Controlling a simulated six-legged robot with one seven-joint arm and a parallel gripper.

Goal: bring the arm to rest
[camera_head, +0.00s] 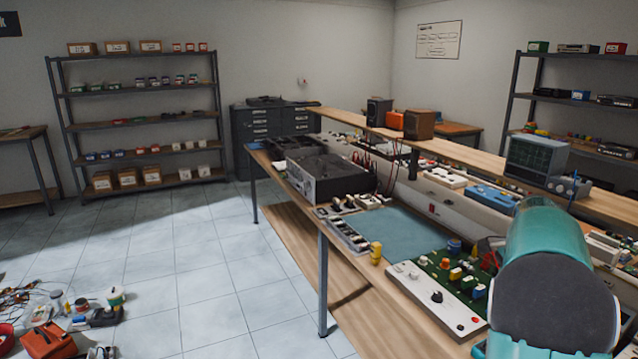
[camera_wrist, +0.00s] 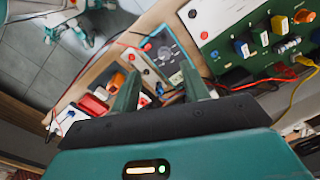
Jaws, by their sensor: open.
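My arm (camera_head: 550,255) shows as a teal link with a dark round end cap at the lower right of the head view, in front of the workbench (camera_head: 395,290). My gripper (camera_wrist: 158,78) shows in the wrist view, with two dark green fingers standing apart. Nothing is held between the fingers. Behind them are a panel with a blue-grey face, red and orange parts, and the bench edge. A green board (camera_wrist: 270,35) with coloured components lies to the right of the fingers. The gripper itself cannot be made out in the head view.
The bench carries an open hi-fi unit (camera_head: 322,175), a blue-grey mat (camera_head: 400,230), and a white-and-green panel (camera_head: 435,297). A raised shelf (camera_head: 470,160) runs along its back. Tools and an orange box (camera_head: 48,340) lie on the floor at left. The tiled floor (camera_head: 190,265) between is mostly clear.

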